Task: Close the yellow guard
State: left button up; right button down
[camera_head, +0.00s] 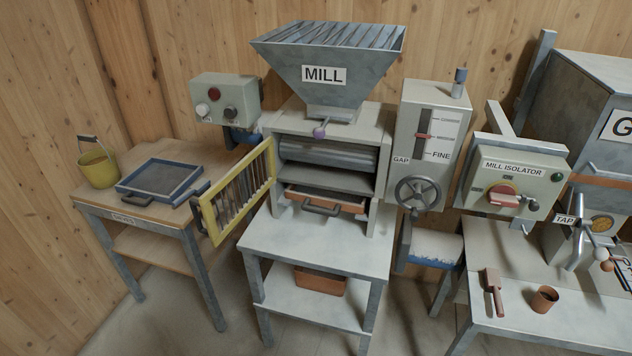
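The yellow guard (237,195) is a yellow frame with dark upright bars. It is hinged at the left front of the mill (330,140) and stands swung open, out to the left and toward me. A dark handle (197,214) sits on its free left edge. The mill's front opening is uncovered, with a grey roller (327,153) and, below it, a drawer with a dark handle (321,207) in view. Neither of my grippers shows in the head view.
A side table (140,215) at left holds a yellow bucket (97,167) and a blue-rimmed sieve tray (160,180), close to the guard's free edge. The gap handwheel (417,193) and mill isolator (513,182) are at right.

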aim_at(203, 201)
jog(key=i+j+z, duration=0.2)
jog(key=j+z, duration=0.2)
jog(key=i+j+z, duration=0.15)
jog(key=j+z, duration=0.25)
jog(key=j, duration=0.2)
jog(key=i+j+z, duration=0.1)
jog(key=j+z, duration=0.3)
jog(key=j, duration=0.15)
jog(key=j+z, duration=0.4)
jog(key=j, duration=0.8)
jog(key=k+j, duration=0.15)
jog(key=j, duration=0.65)
